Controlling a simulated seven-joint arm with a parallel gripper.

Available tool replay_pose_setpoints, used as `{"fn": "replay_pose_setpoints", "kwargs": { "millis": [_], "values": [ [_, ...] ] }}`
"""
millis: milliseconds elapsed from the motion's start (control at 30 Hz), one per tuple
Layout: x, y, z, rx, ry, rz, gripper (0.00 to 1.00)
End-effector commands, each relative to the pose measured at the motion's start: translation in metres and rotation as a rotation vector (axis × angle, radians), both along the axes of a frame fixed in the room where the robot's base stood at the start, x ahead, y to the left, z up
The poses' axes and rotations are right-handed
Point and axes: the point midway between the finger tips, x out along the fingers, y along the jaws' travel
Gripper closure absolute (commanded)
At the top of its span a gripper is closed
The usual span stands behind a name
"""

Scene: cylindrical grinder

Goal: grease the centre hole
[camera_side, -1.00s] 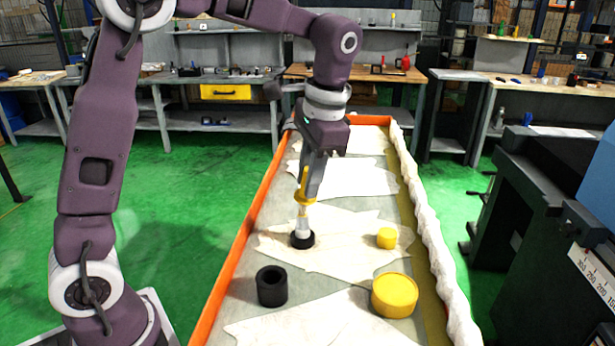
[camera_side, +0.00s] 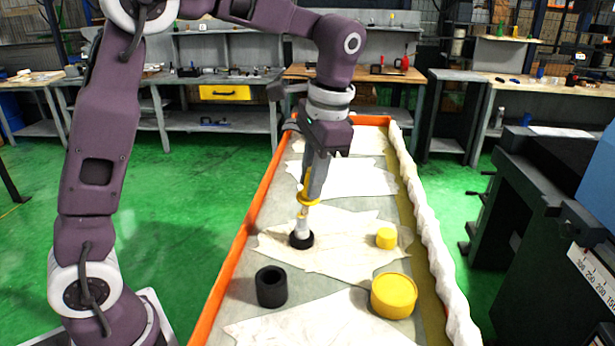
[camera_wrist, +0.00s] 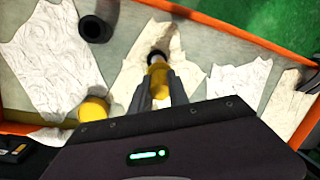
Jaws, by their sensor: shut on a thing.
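My gripper (camera_side: 309,196) is shut on a slim yellow and whitish tool (camera_side: 302,223), seemingly a brush, over the tray. The tool stands nearly upright, slightly tilted, its lower end at a short black ring-like holder (camera_side: 301,240). Whether the tip is inside or only on the holder is hard to tell. In the wrist view the yellow tool (camera_wrist: 158,76) shows between the fingers, with the black holder (camera_wrist: 157,56) beyond it. No centre hole can be made out.
A black hollow sleeve (camera_side: 271,287) stands on the tray at front left; it also shows in the wrist view (camera_wrist: 94,28). Crumpled pale sheets (camera_side: 340,178) cover parts of the tray, which has an orange rim (camera_side: 229,268). A dark machine (camera_side: 550,210) stands at right.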

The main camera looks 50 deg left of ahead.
Motion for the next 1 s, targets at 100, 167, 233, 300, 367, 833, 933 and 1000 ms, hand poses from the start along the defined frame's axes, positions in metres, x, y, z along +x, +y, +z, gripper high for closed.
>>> {"fn": "replay_pose_setpoints", "kwargs": {
  "millis": [100, 167, 233, 300, 367, 833, 933, 1000],
  "values": [
    [-0.001, 0.001, 0.0, 0.0, 0.0, 0.0, 1.0],
    [-0.003, 0.002, -0.001, 0.0, 0.001, 0.0, 1.0],
    [-0.005, 0.004, -0.001, 0.001, 0.002, 0.0, 1.0],
    [-0.005, 0.005, -0.002, 0.001, 0.003, 0.001, 1.0],
    [-0.005, 0.005, -0.002, 0.001, 0.003, 0.001, 1.0],
    [-0.004, 0.005, 0.043, 0.0, 0.0, 0.001, 1.0],
    [-0.004, 0.004, 0.054, 0.0, -0.001, 0.001, 1.0],
    [-0.004, 0.004, 0.058, 0.0, 0.001, 0.001, 1.0]
  ]
}}
